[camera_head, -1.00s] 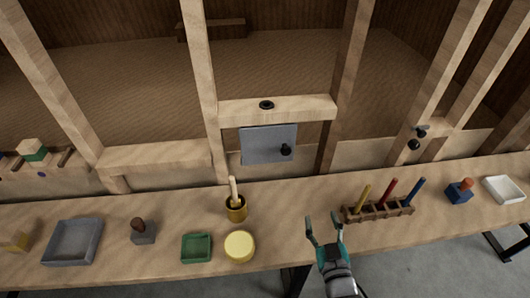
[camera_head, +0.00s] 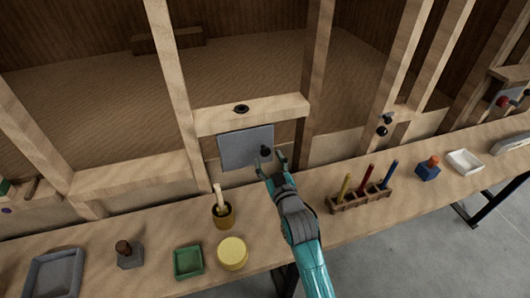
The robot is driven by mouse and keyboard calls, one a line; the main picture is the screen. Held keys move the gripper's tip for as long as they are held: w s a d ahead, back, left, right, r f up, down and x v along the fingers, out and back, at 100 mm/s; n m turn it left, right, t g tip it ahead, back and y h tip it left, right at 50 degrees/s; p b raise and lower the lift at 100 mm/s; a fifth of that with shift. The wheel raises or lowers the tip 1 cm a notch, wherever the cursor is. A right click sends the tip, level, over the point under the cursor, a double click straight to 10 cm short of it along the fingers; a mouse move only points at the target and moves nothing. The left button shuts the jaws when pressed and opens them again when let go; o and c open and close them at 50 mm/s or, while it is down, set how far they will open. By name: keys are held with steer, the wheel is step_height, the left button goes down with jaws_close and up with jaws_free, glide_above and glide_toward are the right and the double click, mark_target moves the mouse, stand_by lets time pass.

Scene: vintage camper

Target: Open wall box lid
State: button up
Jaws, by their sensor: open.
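The wall box lid (camera_head: 240,147) is a flat grey panel set in the wooden frame just above the bench. It looks shut. A black round knob (camera_head: 266,151) sits at its right side. My gripper (camera_head: 271,164) is open, with its fingers at the lower right of the lid, close around or just below the knob. I cannot tell whether a finger touches the knob. My teal arm comes up from the lower right and hides part of the bench.
A brown cup with a wooden pestle (camera_head: 222,213) stands left of my arm, near a yellow round tub (camera_head: 232,253) and a green tray (camera_head: 188,262). A rack of coloured sticks (camera_head: 360,197) stands close to the right. Wooden posts flank the lid.

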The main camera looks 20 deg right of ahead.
mark_target(266, 154)
steer(key=shift+w, duration=2.05)
jaws_close()
